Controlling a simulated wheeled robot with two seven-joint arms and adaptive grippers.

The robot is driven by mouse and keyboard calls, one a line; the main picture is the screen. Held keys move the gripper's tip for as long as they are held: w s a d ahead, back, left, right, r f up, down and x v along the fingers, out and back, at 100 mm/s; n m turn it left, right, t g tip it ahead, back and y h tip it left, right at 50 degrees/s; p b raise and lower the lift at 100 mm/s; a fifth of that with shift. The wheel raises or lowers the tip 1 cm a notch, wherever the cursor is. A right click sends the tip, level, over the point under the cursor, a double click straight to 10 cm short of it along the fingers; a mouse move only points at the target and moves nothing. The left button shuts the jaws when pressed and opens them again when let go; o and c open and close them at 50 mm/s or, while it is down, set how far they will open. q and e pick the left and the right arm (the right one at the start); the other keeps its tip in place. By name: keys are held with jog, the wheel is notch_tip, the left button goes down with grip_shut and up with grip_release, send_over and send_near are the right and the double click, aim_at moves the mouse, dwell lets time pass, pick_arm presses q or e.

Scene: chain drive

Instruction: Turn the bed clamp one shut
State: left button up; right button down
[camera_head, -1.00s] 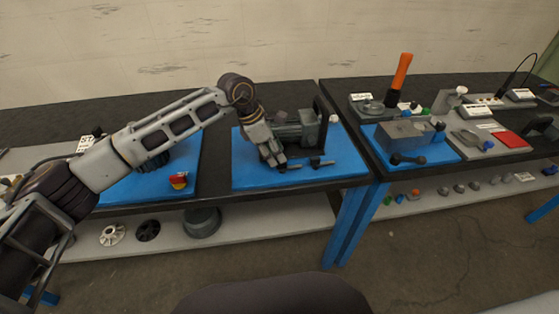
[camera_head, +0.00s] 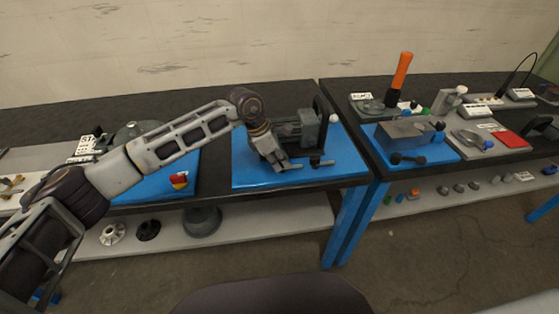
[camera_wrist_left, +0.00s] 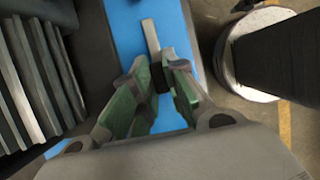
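The green-grey machine (camera_head: 306,128) stands on a blue mat (camera_head: 345,165) on the left bench. Two small clamp handles lie at its front edge; the right one (camera_head: 321,163) is free. The left one, seemingly bed clamp one (camera_head: 292,168), is at my left gripper (camera_head: 277,165). In the left wrist view, my left gripper (camera_wrist_left: 159,75) points down with its green-padded fingers on both sides of a dark hub. A grey handle bar (camera_wrist_left: 150,38) sticks out beyond the fingertips. The fingers seem to touch the hub, which they partly hide. My right gripper is out of view.
A second blue mat (camera_head: 155,187) with a red-yellow switch (camera_head: 179,181) lies at left. A lower shelf (camera_head: 270,220) holds round parts. The right bench carries a grey block (camera_head: 405,132) and an orange-handled tool (camera_head: 399,78). A ribbed dark part (camera_wrist_left: 35,80) stands close beside the gripper.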

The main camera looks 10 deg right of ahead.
pick_arm(q)
grip_shut()
